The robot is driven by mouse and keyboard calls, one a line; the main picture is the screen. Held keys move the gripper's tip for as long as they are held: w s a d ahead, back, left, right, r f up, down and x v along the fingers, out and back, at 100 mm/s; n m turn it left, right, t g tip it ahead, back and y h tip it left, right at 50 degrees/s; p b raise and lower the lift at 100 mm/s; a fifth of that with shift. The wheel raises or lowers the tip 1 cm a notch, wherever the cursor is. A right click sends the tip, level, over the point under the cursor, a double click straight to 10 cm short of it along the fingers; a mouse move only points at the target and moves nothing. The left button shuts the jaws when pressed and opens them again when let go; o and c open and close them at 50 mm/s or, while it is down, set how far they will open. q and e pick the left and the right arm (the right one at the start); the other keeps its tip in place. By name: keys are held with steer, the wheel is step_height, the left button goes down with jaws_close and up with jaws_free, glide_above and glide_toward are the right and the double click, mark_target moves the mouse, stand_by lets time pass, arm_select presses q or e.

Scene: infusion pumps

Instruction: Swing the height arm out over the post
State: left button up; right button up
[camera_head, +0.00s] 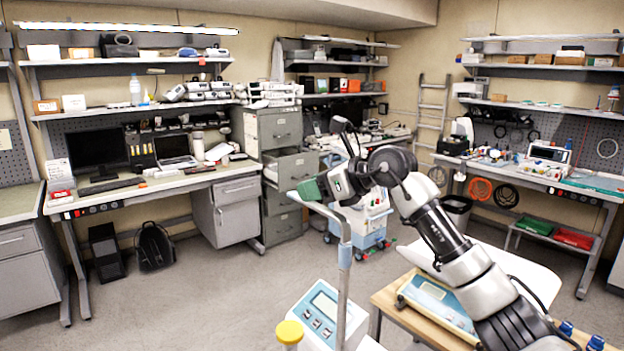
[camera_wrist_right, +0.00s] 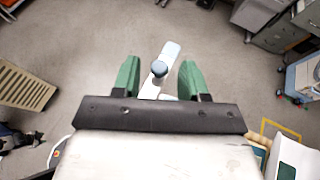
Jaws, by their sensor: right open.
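A thin grey upright rod (camera_head: 343,290) rises beside a white and teal device with a small screen and buttons (camera_head: 322,312). A grey bar (camera_head: 318,209), which looks like the height arm, slants from its top up toward my right gripper (camera_head: 315,188). A short post with a yellow cap (camera_head: 289,332) stands left of the device. In the right wrist view, my right gripper's green fingers (camera_wrist_right: 159,78) are apart. My left gripper is not in view.
A wooden table (camera_head: 400,308) with a blue and white tray-like item (camera_head: 437,300) is at the lower right. A blue and white cart (camera_head: 372,228) stands behind my right arm. Workbenches and drawers line the walls. The floor at middle left is clear.

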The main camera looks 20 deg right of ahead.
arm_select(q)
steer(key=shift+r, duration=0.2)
arm_select(e)
steer(key=shift+f, duration=0.1)
steer(key=shift+w+a, duration=0.1)
steer(key=shift+w, duration=0.05)
jaws_close()
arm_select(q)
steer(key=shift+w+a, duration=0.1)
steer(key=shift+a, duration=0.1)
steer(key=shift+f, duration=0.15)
